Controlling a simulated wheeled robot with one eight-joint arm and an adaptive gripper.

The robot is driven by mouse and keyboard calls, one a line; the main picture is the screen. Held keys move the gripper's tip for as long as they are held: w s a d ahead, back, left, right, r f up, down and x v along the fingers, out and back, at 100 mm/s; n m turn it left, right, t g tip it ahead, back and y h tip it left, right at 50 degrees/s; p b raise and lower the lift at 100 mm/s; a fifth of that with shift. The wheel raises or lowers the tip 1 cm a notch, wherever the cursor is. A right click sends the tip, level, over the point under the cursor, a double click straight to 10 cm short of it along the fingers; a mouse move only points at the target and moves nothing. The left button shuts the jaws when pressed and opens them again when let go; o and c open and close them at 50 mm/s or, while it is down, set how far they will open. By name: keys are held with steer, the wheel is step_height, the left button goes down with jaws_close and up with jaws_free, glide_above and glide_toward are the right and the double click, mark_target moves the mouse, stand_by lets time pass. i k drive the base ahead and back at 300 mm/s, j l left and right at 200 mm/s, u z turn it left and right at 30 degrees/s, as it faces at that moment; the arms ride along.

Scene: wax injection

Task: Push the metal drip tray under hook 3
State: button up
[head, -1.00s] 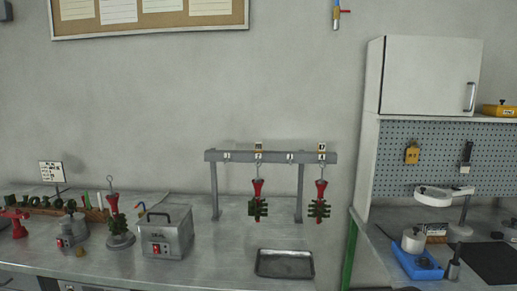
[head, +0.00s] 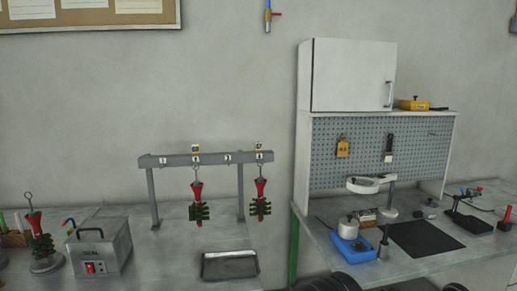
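The metal drip tray (head: 230,277) is a shallow grey rectangular tray lying flat on the left bench near its front edge. The grey hook rack (head: 180,160) stands behind it, with numbered tags along its bar. The hook 3 tag (head: 228,158) shows a bare place with nothing hanging below it. Red and green wax trees hang on either side, one at hook 2 (head: 197,205) and one at hook 4 (head: 261,202). In the picture the tray is roughly below tag 3, but nearer to me than the rack. My gripper is not seen.
A grey metal box (head: 98,247) and a wax tree on a round stand (head: 40,248) are left of the tray. A gap separates this bench from the right bench, which holds a blue device (head: 352,248) and a black mat (head: 426,238). Bench around the tray looks clear.

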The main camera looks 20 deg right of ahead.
mark_target(241, 264)
steer(key=i+j+u, duration=0.35)
steer(key=i+u, duration=0.2)
steer(key=i+l+z, duration=0.1)
steer(key=i, duration=0.45)
steer(key=k+j+u, duration=0.1)
steer(key=k, duration=0.4)
